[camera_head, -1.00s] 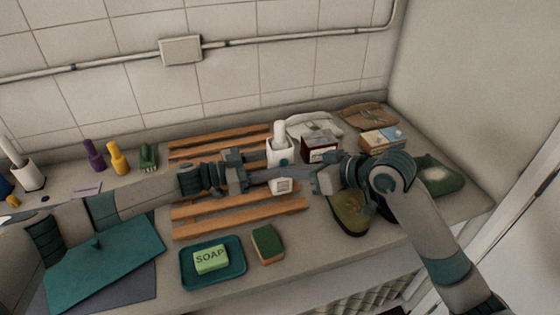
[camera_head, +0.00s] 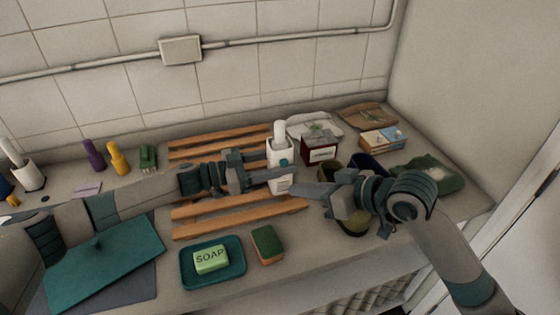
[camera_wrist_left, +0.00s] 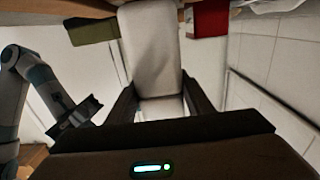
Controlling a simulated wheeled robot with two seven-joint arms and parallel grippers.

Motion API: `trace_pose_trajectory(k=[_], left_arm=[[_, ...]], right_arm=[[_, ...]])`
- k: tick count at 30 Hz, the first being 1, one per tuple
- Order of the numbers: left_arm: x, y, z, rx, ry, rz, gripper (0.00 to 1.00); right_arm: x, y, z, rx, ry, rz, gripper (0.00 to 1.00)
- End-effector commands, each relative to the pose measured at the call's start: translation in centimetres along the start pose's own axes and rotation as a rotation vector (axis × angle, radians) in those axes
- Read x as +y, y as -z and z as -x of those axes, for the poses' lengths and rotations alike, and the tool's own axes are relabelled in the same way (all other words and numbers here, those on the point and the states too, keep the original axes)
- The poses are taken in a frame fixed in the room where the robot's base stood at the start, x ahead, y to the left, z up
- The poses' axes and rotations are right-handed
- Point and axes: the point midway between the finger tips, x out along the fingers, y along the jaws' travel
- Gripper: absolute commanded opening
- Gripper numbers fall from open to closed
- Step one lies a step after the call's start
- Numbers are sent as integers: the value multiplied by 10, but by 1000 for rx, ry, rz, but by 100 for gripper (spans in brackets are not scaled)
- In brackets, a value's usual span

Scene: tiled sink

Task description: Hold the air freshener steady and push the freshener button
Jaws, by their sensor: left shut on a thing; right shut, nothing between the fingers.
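The air freshener (camera_head: 280,150) is a white upright bottle with a narrower white top and a small teal round spot on its front. It stands at the wooden slatted rack. My left gripper (camera_head: 284,174) comes from the left and is shut on the bottle's body. In the left wrist view the white body (camera_wrist_left: 150,45) lies between the dark fingers. My right gripper (camera_head: 298,189) is shut and empty, its tips just right of the bottle's lower part. I cannot tell whether they touch it.
The wooden rack (camera_head: 200,230) lies beneath. In front are a teal tray (camera_head: 185,278) with green soap (camera_head: 211,259) and a sponge (camera_head: 267,244). Purple and yellow bottles (camera_head: 117,158) stand left.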

Motion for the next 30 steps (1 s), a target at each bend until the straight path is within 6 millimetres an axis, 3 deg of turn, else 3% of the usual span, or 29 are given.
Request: trace_pose_trajectory(k=[8, 9, 11, 23, 30], left_arm=[[0, 0, 0, 0, -1, 1, 14], [0, 0, 0, 0, 0, 1, 56], [0, 0, 0, 0, 0, 1, 69], [0, 0, 3, 0, 0, 0, 69], [0, -1, 26, -1, 1, 0, 69]], right_arm=[[-1, -1, 1, 0, 0, 0, 0], [-1, -1, 1, 0, 0, 0, 0], [-1, 0, 1, 0, 0, 0, 0], [-1, 0, 1, 0, 1, 0, 0], [-1, 0, 1, 0, 1, 0, 0]])
